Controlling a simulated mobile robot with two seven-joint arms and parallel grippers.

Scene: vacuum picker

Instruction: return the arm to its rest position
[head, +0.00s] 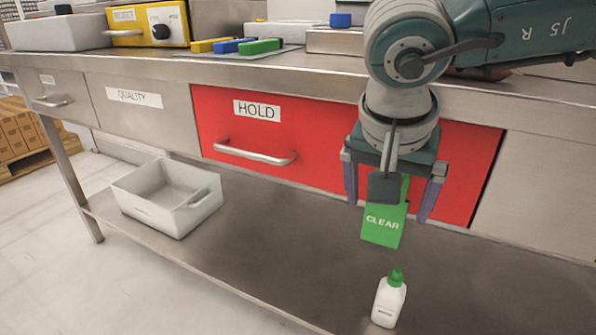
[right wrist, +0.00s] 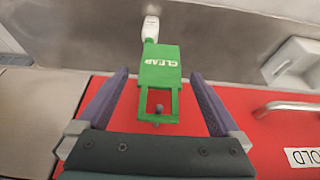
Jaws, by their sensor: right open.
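My right gripper (head: 387,212) hangs fingers down in front of the red HOLD drawer (head: 330,165), with its purple fingers spread. A green CLEAR tag (head: 382,228) shows between and below the fingers. In the right wrist view, the tag (right wrist: 160,68) lies between the open fingers (right wrist: 160,74), with a visible gap on both sides. A small metal peg (right wrist: 158,108) shows in the tag's open frame, against the red front. The tag's upper part is partly hidden by the gripper in the head view. My left gripper is in neither view.
A white bottle with a green cap (head: 389,300) stands on the lower shelf (head: 270,255) below the tag. A white bin (head: 165,205) sits on the shelf at left. The drawer handle (head: 255,155) sticks out. The bench top (head: 200,62) holds a yellow box (head: 150,25) and coloured blocks.

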